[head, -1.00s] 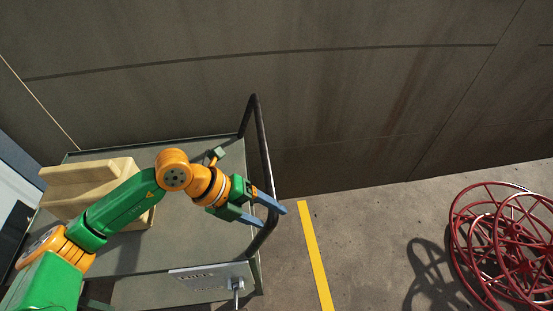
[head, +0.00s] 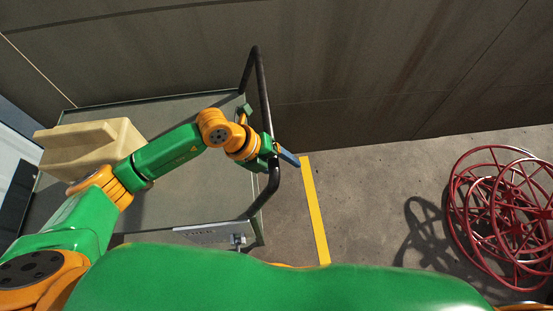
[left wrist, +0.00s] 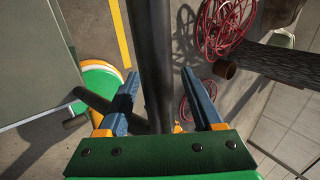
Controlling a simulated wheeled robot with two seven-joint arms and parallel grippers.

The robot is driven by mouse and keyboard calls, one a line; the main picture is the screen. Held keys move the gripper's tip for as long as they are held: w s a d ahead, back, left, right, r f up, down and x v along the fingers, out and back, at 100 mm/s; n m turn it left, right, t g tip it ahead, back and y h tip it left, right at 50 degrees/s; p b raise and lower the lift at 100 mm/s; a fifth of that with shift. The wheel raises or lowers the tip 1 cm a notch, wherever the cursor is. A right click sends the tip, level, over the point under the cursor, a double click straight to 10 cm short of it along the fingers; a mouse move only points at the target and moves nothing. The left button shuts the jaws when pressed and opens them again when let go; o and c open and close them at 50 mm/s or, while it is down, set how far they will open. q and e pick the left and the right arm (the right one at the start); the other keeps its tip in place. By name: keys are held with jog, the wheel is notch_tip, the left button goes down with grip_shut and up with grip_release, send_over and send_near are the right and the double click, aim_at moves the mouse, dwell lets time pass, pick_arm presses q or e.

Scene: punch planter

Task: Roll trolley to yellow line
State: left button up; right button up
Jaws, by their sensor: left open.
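The trolley (head: 190,195) has a flat grey-green deck and stands by the wall, just left of the yellow line (head: 315,210). Its dark tubular handle (head: 262,85) rises at the deck's right end, with a gap of floor between it and the line. My left gripper (head: 287,159) is at the handle, its fingers seen nearly edge-on. In the left wrist view the open fingers (left wrist: 160,78) lie on either side of the handle bar (left wrist: 153,50), with space on both sides. The yellow line also shows there (left wrist: 118,35). My right gripper is out of view.
A beige block (head: 85,145) sits on the trolley's left end. Red wire reels (head: 505,215) stand on the floor at the right. A dark wall (head: 380,70) runs behind. The concrete floor between line and reels is clear. My green link covers the bottom.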

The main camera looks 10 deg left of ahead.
pick_arm(q)
jog(key=shift+s, duration=0.1)
grip_shut()
dwell(1.2)
